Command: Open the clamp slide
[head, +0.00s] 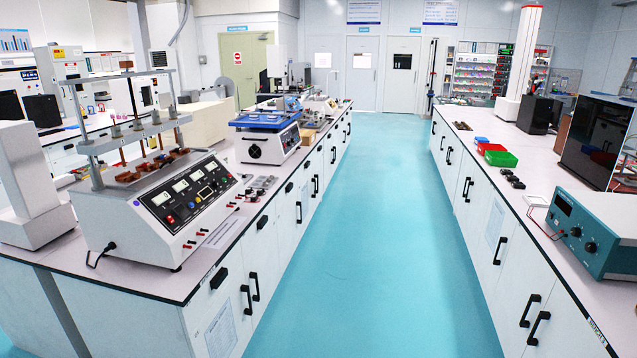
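A white bench tester (112,225) with a sloped black control panel (190,196) stands on the near end of the left bench. Several copper-coloured blocks (128,176) sit on its top deck, under a raised metal crossbar (128,136) carried on posts. These may be clamp parts, but I cannot tell which one is the clamp slide or whether it is open or shut. A second white machine (290,141) with a blue top stands farther along the same bench. Neither of my grippers is in the head view.
A clear blue aisle (360,240) runs between the left bench (240,225) and the right bench (500,150). The right bench carries a green tray (501,159), a red tray (491,148) and a teal instrument (590,236). A white column (30,185) stands at the far left.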

